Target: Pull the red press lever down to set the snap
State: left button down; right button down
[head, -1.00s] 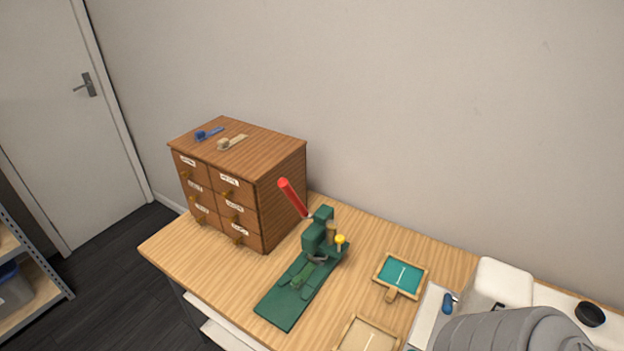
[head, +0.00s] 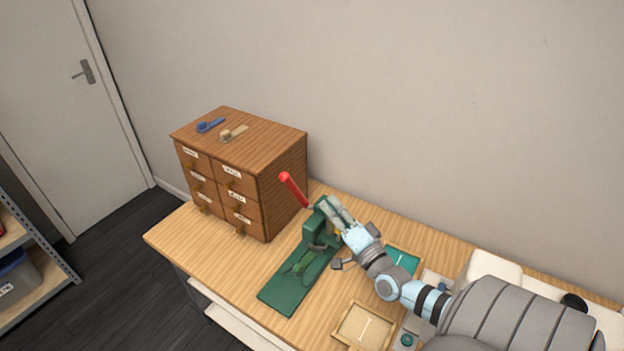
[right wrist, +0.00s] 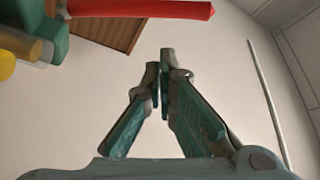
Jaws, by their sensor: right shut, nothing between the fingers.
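The red press lever (head: 293,188) sticks up and to the left from the green press (head: 314,228), which stands on its green base plate (head: 290,287) on the table. The lever also shows along the top of the right wrist view (right wrist: 150,9). My right gripper (head: 328,203) is at the top of the press, to the right of the lever and apart from it. Its fingers (right wrist: 160,75) are shut with nothing between them in the right wrist view. The gripper and arm hide part of the press's right side. My left gripper is not in view.
A wooden drawer cabinet (head: 262,160) stands just left of the lever, with a blue item (head: 210,125) and a beige item (head: 232,133) on top. A teal tray (head: 403,258) is partly behind my right arm. A beige tray (head: 365,327) lies at the front.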

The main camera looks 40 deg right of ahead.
jog(key=r, duration=0.1)
jog(key=d+r+m+h, duration=0.1)
jog(key=shift+w+d+r+t, duration=0.1)
jog(key=shift+w+r+t, duration=0.1)
jog(key=shift+r+t, duration=0.2)
jog(key=b, duration=0.1)
send_over(297, 193)
jog(key=s+d, duration=0.2)
jog(key=shift+a+r, duration=0.2)
jog(key=shift+a, duration=0.25)
jog(key=shift+w+d, duration=0.1)
jog(key=shift+d, duration=0.05)
jog(key=shift+f+b, duration=0.1)
jog(key=shift+b, duration=0.2)
